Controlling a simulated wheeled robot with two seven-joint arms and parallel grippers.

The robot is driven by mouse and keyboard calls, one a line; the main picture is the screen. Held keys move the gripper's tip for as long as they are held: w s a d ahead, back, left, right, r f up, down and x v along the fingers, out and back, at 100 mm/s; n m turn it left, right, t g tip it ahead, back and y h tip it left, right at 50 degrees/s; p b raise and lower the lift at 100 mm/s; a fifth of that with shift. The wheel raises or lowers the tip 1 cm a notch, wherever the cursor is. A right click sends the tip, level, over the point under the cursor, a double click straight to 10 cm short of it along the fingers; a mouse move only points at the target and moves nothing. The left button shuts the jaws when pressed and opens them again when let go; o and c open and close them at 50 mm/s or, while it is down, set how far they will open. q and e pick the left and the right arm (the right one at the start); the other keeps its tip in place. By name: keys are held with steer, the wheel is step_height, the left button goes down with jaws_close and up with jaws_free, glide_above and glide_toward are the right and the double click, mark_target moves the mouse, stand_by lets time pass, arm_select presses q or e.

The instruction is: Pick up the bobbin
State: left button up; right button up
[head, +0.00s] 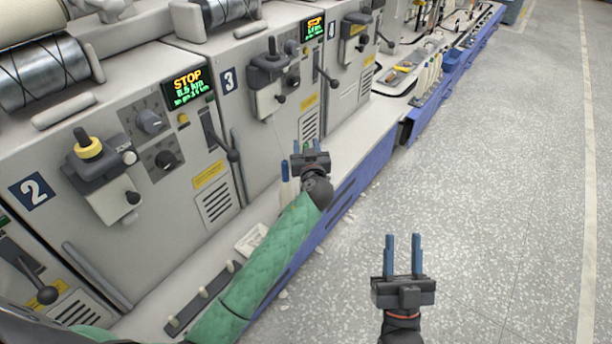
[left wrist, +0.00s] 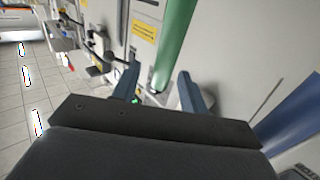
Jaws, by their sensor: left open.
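My left gripper (head: 308,146) is over the pale ledge along the machine front, with its fingers apart. In the left wrist view, its blue fingers (left wrist: 157,88) stand open on either side of the lower end of a green cylinder (left wrist: 174,40). This cylinder looks like a bobbin, but I cannot tell for sure, nor whether a finger touches it. A small blue upright piece (head: 285,170) shows just left of the gripper in the head view. My right gripper (head: 403,240) is open and empty above the speckled floor.
Grey machine fronts (head: 205,135) with knobs, levers and lit displays rise behind the ledge. White bobbin-like pieces (head: 428,78) stand in a blue-edged tray further along. The floor (head: 490,180) at right is clear.

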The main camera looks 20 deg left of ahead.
arm_select(q)
steer(key=shift+x, duration=1.2)
jaws_close()
